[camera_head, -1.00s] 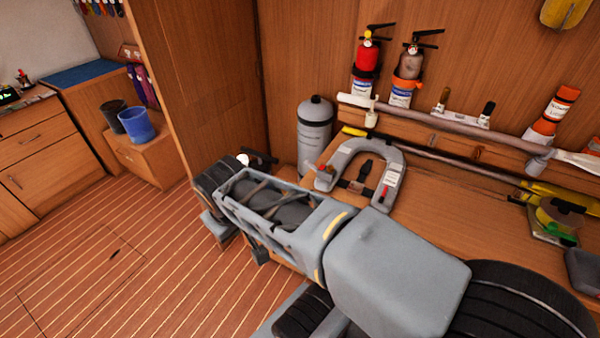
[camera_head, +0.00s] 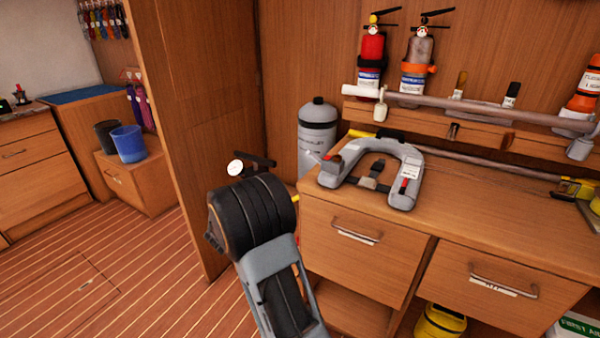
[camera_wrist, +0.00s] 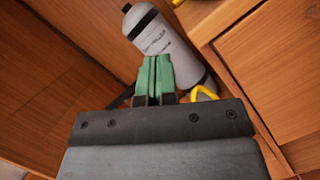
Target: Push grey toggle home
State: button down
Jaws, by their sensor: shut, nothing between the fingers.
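I cannot make out a grey toggle in either view. My gripper shows in the wrist view (camera_wrist: 156,80), its green fingers closed together with nothing between them. Past the fingertips, apart or touching I cannot tell, is a grey cylinder (camera_wrist: 150,32) with a dark band. In the head view the same kind of grey cylinder (camera_head: 317,135) stands at the left end of the workbench. My dark, ribbed arm hides the fingers there. A round white gauge (camera_head: 235,168) with a black fitting shows just above my arm.
A grey horseshoe-shaped lifejacket (camera_head: 405,190) lies on the bench (camera_head: 475,187). Two extinguishers (camera_head: 371,62) (camera_head: 416,62) hang on the wall behind. A yellow loop (camera_wrist: 203,93) is close right of my fingers. Two bench drawers (camera_head: 350,247) are shut. The floor (camera_head: 130,270) at left is clear.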

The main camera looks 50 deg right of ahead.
jog(key=shift+d, duration=0.1)
dwell(0.3)
send_near(315, 157)
jog(key=w+d+f, duration=0.2)
jog(key=w+d, duration=0.2)
jog(key=w, duration=0.1)
jog(key=shift+s+d+r, duration=0.25)
jog(key=shift+d+r, duration=0.1)
jog(key=shift+r, duration=0.25)
jog(key=shift+s+d+r, duration=0.25)
jog(key=shift+d+r, duration=0.15)
jog(key=shift+r, duration=0.15)
jog(key=shift+s+d+r, duration=0.25)
jog(key=shift+d+r, duration=0.1)
jog(key=shift+r, duration=0.25)
